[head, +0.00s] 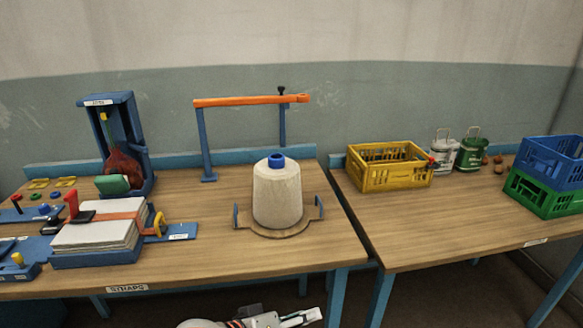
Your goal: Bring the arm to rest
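My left gripper (300,318) shows only in part at the bottom edge of the head view, below the front edge of the left table (215,268). It is pale with dark parts, and its fingers are not clear enough to tell open from shut. My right gripper is not in view. A cream sack (277,197) with a blue collar (276,160) at its top stands upright on a wooden base with blue side brackets. It is well apart from my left gripper.
An orange bar (250,101) on blue posts stands behind the sack. A strapped white stack (98,235) and a blue stand (125,140) are on the left. The right table (450,220) holds a yellow crate (388,179), cans (471,153), a blue crate (550,160) and a green crate (540,196).

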